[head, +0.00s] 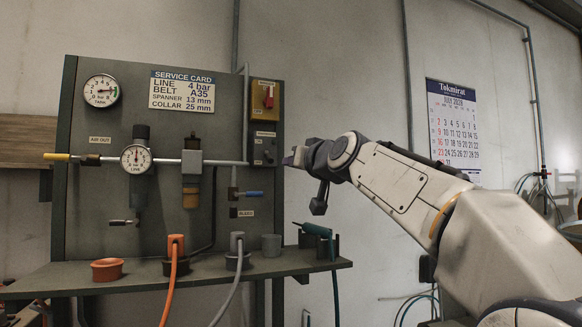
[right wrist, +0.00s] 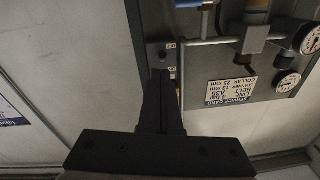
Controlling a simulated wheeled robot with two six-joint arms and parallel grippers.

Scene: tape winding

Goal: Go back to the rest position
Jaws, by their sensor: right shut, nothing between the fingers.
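My right arm comes in from the right in the head view. I cannot tell whether the fingertips touch the panel. My left gripper is out of view.
The panel carries two gauges (head: 101,90), a service card (head: 182,91) and a horizontal pipe. Its shelf (head: 90,286) holds an orange bowl (head: 107,269), an orange hose (head: 173,275), a grey hose and a teal tool (head: 318,231). A calendar (head: 454,125) hangs on the wall behind my arm.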

